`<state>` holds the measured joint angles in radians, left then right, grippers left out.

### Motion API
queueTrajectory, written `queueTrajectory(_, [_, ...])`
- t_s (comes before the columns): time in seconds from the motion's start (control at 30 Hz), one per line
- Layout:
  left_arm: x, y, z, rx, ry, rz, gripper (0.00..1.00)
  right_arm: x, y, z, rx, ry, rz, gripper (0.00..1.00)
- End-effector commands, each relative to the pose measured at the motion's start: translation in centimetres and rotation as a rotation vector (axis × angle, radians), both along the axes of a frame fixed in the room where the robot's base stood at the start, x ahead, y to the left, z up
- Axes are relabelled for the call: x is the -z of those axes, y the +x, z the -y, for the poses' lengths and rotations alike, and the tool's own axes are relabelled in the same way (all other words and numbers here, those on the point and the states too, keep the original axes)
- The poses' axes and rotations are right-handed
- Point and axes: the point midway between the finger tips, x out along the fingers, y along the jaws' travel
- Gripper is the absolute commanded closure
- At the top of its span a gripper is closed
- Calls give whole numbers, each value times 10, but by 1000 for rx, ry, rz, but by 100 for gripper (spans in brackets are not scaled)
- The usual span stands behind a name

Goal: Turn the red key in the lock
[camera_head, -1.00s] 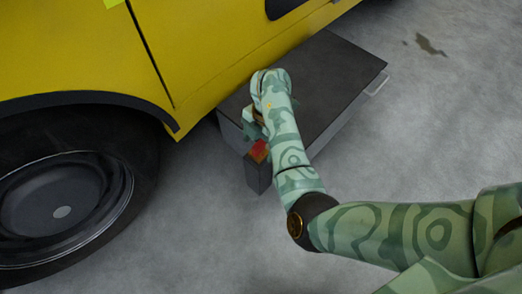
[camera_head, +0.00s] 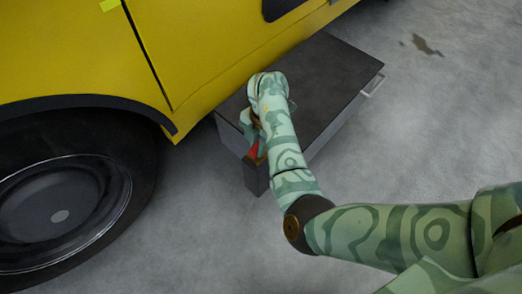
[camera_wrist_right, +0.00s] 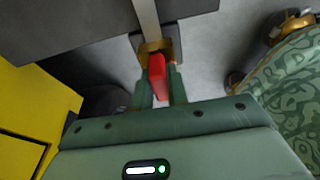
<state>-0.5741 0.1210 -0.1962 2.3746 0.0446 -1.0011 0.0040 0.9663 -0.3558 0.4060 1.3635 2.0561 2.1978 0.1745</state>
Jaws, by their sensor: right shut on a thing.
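The red key (camera_head: 253,152) shows as a small red patch at the near corner of the dark box beside the yellow vehicle. In the right wrist view the red key (camera_wrist_right: 157,77) stands between the two green fingers of my right gripper (camera_wrist_right: 158,82), which is shut on it. A brass-coloured lock collar (camera_wrist_right: 155,47) sits at the key's far end, on a dark block. In the head view my right gripper (camera_head: 254,143) is partly hidden by its own wrist. Whether the key has turned cannot be told. My left gripper is not in view.
The dark box (camera_head: 325,75) has a flat, bare top and a pale handle (camera_head: 374,87) on its right side. The yellow vehicle (camera_head: 210,60) stands close behind it, with a large wheel (camera_head: 60,200) at left. Grey floor (camera_head: 440,120) is clear at right.

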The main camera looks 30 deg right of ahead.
Motion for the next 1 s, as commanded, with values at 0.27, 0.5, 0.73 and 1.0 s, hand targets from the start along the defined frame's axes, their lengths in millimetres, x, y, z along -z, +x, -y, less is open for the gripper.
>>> queueTrajectory(0.27, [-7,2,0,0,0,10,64,-2,1,0,-106,-1,1,100])
queueTrajectory(0.5, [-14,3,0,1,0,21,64,-2,1,0,-262,-1,1,100])
queueTrajectory(0.73, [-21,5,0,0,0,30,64,-2,1,0,-425,-1,1,100])
queueTrajectory(1.0, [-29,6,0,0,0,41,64,-2,1,-1,-642,-2,0,100])
